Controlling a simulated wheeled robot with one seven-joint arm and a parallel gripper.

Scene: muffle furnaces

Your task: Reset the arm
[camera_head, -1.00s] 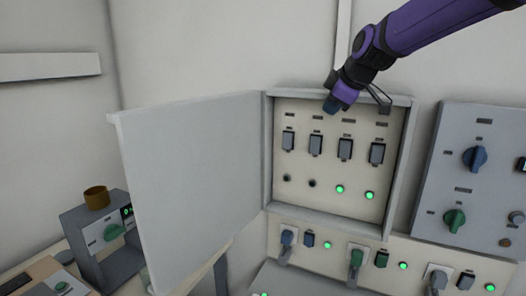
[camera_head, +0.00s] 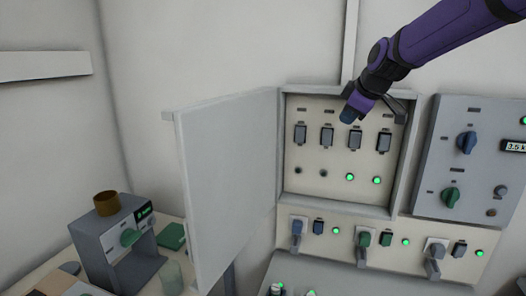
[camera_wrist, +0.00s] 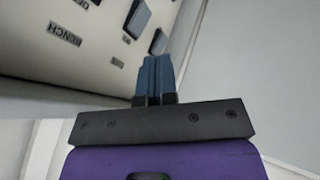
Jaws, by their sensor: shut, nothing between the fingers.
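My gripper (camera_head: 348,116) is at the end of my purple arm, in front of the upper part of an open switch box (camera_head: 284,150). In the wrist view the two blue fingers (camera_wrist: 155,78) are together with nothing between them. The box holds a row of dark switches, including one at the right (camera_head: 384,142); two green lamps (camera_head: 363,179) glow below the right-hand switches, and the two lamps at the left are dark. The box door (camera_head: 225,185) stands open to the left. Whether the fingers touch the panel is unclear.
A grey panel with blue and green knobs (camera_head: 440,170) is mounted right of the box. A strip with plugs and green lamps (camera_head: 340,226) runs below it. At the lower left, a grey device (camera_head: 110,245) with a brown cup (camera_head: 107,203) stands on a table.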

